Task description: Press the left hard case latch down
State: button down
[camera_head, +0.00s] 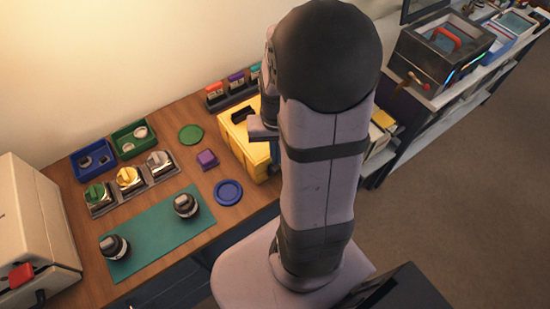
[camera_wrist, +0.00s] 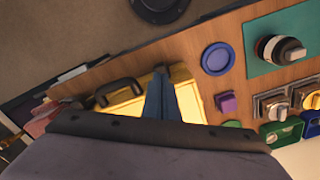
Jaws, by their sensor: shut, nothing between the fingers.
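The yellow hard case (camera_head: 257,166) stands at the right end of the wooden desk, with a dark handle (camera_head: 242,114) on top. Part of it is hidden behind my arm. In the wrist view the case (camera_wrist: 190,103) lies under my gripper (camera_wrist: 160,76), with its dark handle (camera_wrist: 118,91) to the left of the fingers. My blue fingers are shut and empty, reaching over the case toward its upper edge in that view. I cannot tell whether they touch it. Neither latch can be made out clearly; the fingers or my arm may cover them.
A blue round dish (camera_head: 228,192) and a purple block (camera_head: 207,159) lie left of the case. A rack with coloured labels (camera_head: 231,94) stands behind. A green mat (camera_head: 150,236) with two lens-like parts lies further left. Shelves with a toolbox (camera_head: 440,55) stand right.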

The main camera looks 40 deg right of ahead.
aim_at(276, 168)
notch_tip(276, 168, up, 5)
jog(key=p, duration=0.4)
jog(key=shift+f, duration=0.2)
dwell(0.3)
